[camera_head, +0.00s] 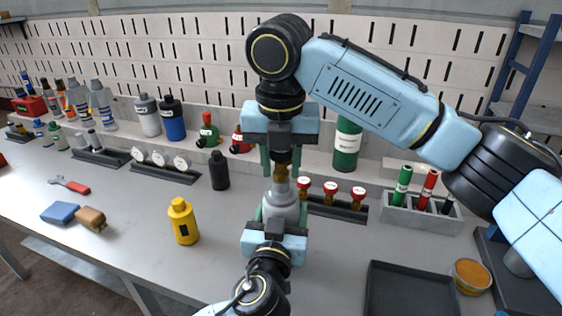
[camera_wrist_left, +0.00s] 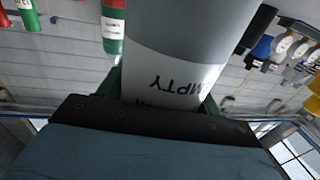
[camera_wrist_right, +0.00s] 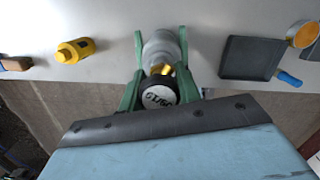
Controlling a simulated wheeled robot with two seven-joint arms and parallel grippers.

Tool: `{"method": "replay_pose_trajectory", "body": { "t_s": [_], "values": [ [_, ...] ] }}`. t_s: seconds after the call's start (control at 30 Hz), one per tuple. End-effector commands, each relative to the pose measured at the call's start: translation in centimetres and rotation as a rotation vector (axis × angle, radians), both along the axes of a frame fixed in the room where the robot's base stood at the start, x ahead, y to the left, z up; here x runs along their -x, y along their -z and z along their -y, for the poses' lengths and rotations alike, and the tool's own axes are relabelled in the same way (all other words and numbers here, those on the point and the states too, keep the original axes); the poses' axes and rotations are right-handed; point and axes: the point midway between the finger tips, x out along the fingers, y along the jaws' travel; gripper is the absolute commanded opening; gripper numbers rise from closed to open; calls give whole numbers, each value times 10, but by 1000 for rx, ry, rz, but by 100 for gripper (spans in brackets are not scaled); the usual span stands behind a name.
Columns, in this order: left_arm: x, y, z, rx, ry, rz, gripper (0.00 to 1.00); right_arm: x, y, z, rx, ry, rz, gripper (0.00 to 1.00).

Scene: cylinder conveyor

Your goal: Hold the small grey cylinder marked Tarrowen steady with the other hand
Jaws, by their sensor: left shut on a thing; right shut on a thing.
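The small grey cylinder (camera_head: 281,201) stands upright at the middle of the bench. My left gripper (camera_head: 280,215) is shut around its body from the front. In the left wrist view the cylinder (camera_wrist_left: 185,35) fills the space between the fingers, with upside-down letters "MPTY"; I cannot read the name Tarrowen. My right gripper (camera_head: 281,165) reaches down from above, shut on a brass-and-black fitting (camera_head: 281,173) at the cylinder's top. In the right wrist view this fitting (camera_wrist_right: 158,95) shows a white lettered face. The cylinder's base is hidden by my left gripper.
A yellow bottle (camera_head: 183,222) and a black bottle (camera_head: 219,170) stand to the left. A rack of red-topped brass fittings (camera_head: 331,204) is close behind on the right. A dark tray (camera_head: 410,270) lies at front right. A grey block holds small cylinders (camera_head: 402,187).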

Motion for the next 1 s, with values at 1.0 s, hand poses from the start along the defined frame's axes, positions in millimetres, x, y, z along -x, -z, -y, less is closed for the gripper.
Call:
{"method": "replay_pose_trajectory", "body": {
  "t_s": [1.0],
  "values": [
    [0, 0, 0, 1, -1, -1, 37, 1, 0, 0, 1, -525, -2, 1]
  ]
}}
